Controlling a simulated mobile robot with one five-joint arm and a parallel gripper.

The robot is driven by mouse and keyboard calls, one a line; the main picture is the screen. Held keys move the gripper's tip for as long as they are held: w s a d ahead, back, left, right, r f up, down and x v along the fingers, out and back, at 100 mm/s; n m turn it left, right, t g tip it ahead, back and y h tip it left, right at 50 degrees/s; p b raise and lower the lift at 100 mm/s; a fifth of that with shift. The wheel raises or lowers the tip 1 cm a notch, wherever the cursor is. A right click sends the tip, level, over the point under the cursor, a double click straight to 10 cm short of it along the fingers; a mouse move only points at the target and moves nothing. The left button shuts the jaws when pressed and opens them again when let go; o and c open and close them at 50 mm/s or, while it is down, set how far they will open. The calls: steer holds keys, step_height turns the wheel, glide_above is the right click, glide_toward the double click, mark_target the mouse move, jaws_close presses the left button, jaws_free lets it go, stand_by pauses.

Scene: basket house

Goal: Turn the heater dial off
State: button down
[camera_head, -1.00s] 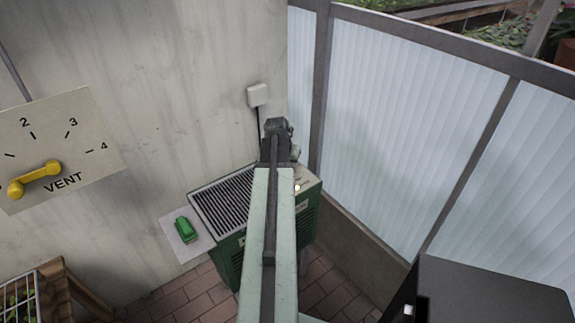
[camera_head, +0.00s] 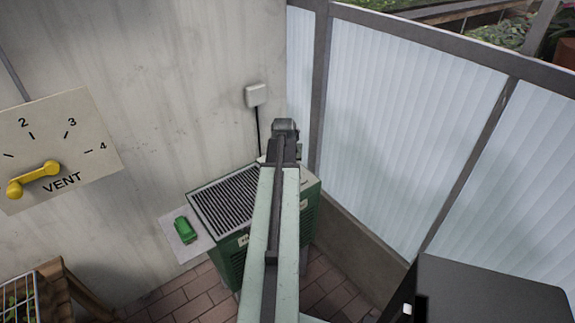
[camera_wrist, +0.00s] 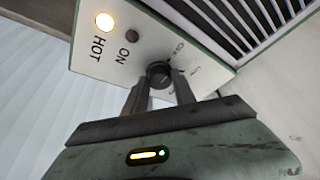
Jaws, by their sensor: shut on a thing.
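The heater (camera_head: 232,264) is a green box with a dark slatted top, standing against the wall in the head view. Its pale control panel (camera_wrist: 190,45) fills the upper middle of the wrist view. The heater dial (camera_wrist: 158,72) is a small dark round knob on this panel; the small marks around it are hard to read. My gripper (camera_wrist: 159,80) is shut on the dial, one finger on each side. The HOT lamp (camera_wrist: 105,22) glows orange, and the ON lamp (camera_wrist: 132,36) is dark. In the head view my arm hides the dial.
A VENT plate (camera_head: 75,140) with a yellow lever (camera_head: 35,178) is on the left wall. A white wall box (camera_head: 256,95) with a cable is above. Translucent panels (camera_head: 400,130) close the right side.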

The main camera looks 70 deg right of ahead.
steer(key=c, duration=1)
jaws_free()
steer(key=p+v, duration=0.7)
steer(key=shift+a+r, duration=0.2)
steer(key=shift+r, duration=0.15)
